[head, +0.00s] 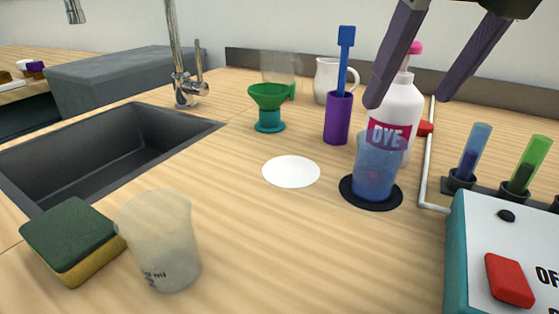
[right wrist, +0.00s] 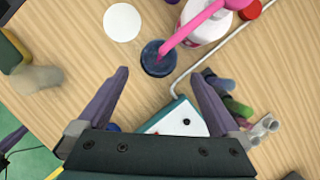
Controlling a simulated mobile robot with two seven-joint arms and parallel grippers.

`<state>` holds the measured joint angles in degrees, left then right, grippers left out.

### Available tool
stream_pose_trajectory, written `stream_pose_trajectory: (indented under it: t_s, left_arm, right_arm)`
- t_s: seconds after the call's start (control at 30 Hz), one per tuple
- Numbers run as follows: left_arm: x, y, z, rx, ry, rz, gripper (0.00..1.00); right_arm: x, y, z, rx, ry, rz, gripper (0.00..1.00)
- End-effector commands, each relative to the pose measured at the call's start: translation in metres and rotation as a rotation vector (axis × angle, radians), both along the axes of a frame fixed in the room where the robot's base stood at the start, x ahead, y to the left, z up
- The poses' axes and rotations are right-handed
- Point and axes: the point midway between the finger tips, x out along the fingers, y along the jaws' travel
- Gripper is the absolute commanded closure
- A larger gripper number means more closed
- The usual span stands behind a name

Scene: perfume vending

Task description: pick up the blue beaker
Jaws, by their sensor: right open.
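The blue beaker (head: 375,172) is see-through with blue content and stands upright on a round black pad (head: 354,197), in front of the white DYE bottle. In the right wrist view the blue beaker (right wrist: 155,60) shows from above, just beyond the fingertips and between their lines. My right gripper (head: 408,101) is open and empty, with its fingers above and behind the beaker in the head view. Its fingers also show in the right wrist view (right wrist: 158,73). A dark purple piece at that view's left edge may be part of my left gripper (right wrist: 12,142).
The DYE bottle (head: 397,106) with a pink pump stands close behind the beaker. A bent white rod (head: 428,165) and a teal-sided machine (head: 510,250) are at right. A cloudy beaker (head: 160,240) and sponge (head: 72,240) are front left. A white disc (head: 291,171) lies left of the pad.

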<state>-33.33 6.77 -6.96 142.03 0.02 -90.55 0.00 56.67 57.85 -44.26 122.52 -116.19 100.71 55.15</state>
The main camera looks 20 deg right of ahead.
Motion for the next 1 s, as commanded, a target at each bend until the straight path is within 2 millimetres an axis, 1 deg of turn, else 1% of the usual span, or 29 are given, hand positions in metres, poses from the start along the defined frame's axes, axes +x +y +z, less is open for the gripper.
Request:
stream_pose_trajectory:
  t_s: [0.03,0.1,0.2,0.37,0.5,0.63,0.73,0.93,0.97,1.0]
  left_arm:
    - [0.000,0.001,-0.002,0.002,-0.001,0.000,1.00]
    - [0.001,0.001,-0.002,0.004,-0.003,-0.001,1.00]
    - [0.001,0.002,-0.003,0.006,-0.005,-0.002,1.00]
    - [0.001,0.003,-0.004,0.008,-0.006,-0.003,1.00]
    - [0.002,0.003,-0.006,0.008,-0.006,-0.003,1.00]
    - [0.002,0.002,-0.008,0.008,-0.006,-0.003,1.00]
    - [0.002,0.002,-0.008,0.007,-0.006,-0.002,1.00]
    - [0.002,0.001,-0.008,0.002,-0.005,0.001,1.00]
    - [0.002,0.001,-0.008,0.001,-0.005,0.001,1.00]
    - [0.002,0.000,-0.008,0.000,-0.005,0.002,1.00]
  right_arm:
    - [0.002,-0.002,-0.008,-0.004,0.003,-0.005,0.00]
    - [0.006,-0.002,-0.018,-0.004,0.005,-0.005,0.00]
    - [0.012,-0.002,-0.031,-0.002,0.004,-0.002,0.00]
    - [0.017,-0.002,-0.043,-0.002,0.005,0.000,0.00]
    - [0.025,-0.003,-0.064,-0.002,0.006,0.000,0.00]
    - [0.032,-0.003,-0.080,0.000,0.004,0.002,0.00]
    - [0.035,-0.004,-0.086,-0.001,0.004,0.003,0.00]
    - [0.035,-0.004,-0.086,0.000,0.002,0.003,0.00]
    - [0.035,-0.004,-0.086,0.000,0.002,0.003,0.02]
    - [0.035,-0.004,-0.086,0.000,0.002,0.003,0.07]
